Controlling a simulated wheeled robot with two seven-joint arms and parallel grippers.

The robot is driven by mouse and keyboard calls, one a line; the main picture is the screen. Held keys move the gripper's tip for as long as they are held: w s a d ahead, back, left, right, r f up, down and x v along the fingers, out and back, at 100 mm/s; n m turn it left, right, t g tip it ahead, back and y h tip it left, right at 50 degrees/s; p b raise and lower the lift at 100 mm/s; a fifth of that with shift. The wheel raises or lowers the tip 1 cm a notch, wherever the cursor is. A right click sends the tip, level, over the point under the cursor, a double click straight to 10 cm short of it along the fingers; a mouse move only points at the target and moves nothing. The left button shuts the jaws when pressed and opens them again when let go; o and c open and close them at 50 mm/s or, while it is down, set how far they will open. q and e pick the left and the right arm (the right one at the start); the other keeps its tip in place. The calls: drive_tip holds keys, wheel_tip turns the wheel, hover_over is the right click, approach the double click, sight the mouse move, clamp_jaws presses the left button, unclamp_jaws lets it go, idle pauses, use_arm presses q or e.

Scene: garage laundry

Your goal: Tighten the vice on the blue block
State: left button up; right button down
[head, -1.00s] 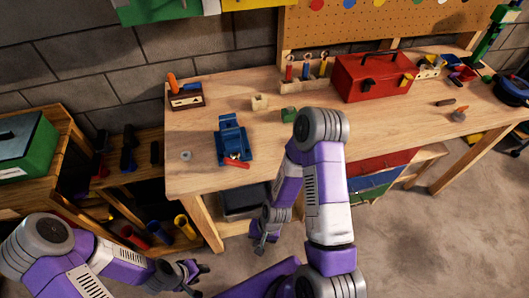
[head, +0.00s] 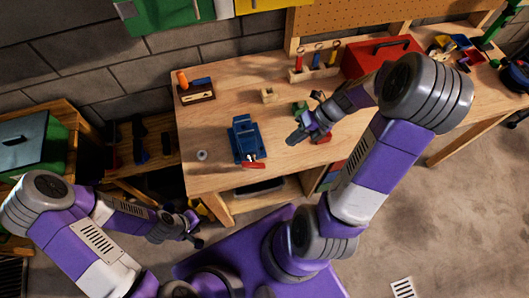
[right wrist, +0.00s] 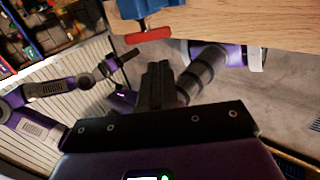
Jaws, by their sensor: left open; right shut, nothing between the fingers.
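The blue vice (head: 246,138) stands on the wooden workbench near its front left edge. Its red handle (head: 254,165) is at the front side, near the bench edge; the handle (right wrist: 148,34) also shows at the top of the right wrist view, below a blue part. I cannot make out the blue block apart from the blue vice. My right gripper (head: 296,138) is over the bench to the right of the vice, apart from it; its fingers (right wrist: 157,84) are shut and empty. My left gripper (head: 197,230) is open and empty, low in front of the bench.
A green object (head: 300,108) lies close behind my right gripper. A red toolbox (head: 365,54) stands further right. The bench front between vice and ring is clear.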

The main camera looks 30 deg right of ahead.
sight(261, 164)
use_arm(q)
wheel_tip(261, 164, down, 4)
drive_tip(key=b, duration=0.4)
use_arm(e)
drive_tip(key=x, duration=1.3)
drive_tip(key=shift+a+f, duration=0.2)
drive_tip(key=shift+f, duration=0.05)
